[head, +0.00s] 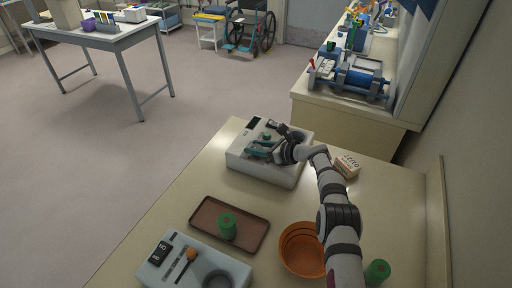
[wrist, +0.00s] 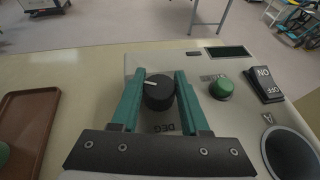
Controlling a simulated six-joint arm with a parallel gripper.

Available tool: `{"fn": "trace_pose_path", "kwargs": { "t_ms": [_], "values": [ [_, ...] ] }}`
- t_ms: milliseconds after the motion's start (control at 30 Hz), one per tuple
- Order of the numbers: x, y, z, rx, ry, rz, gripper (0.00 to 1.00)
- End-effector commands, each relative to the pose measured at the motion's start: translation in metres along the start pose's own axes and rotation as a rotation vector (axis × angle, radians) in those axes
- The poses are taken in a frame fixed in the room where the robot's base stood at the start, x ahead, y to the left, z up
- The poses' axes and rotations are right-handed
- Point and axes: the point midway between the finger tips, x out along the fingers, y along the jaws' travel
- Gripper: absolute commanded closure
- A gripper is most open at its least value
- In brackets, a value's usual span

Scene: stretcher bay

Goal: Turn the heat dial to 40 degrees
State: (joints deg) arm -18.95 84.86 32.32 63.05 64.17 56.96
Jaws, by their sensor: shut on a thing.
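The heat dial (wrist: 159,92) is a black round knob with a white pointer line, above the letters "DEG". Its pointer points to the left and slightly away in the wrist view. It sits on a pale grey unit (head: 262,172), which stands at the far end of the table. My gripper (wrist: 160,84) has two green fingers, one on each side of the knob, and is shut on it. The gripper also shows above the unit in the head view (head: 260,149). No degree scale is readable, and the unit's dark display (wrist: 227,52) shows no readable digits.
Beside the dial are a green button (wrist: 222,88), an ON/OFF rocker switch (wrist: 265,85) and a round well (wrist: 290,152).

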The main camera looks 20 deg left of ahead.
Motion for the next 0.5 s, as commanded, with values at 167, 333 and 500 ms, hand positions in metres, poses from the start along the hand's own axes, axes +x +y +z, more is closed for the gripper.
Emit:
{"fn": "trace_pose_path", "kwargs": {
  "t_ms": [167,333,500],
  "values": [
    [0.0,0.0014,0.001,0.003,-0.003,0.005,0.46],
    [-0.0002,0.0009,0.0006,0.003,-0.002,0.004,0.25],
    [-0.0002,0.0006,0.0004,0.003,-0.002,0.002,0.25]
  ]
}}
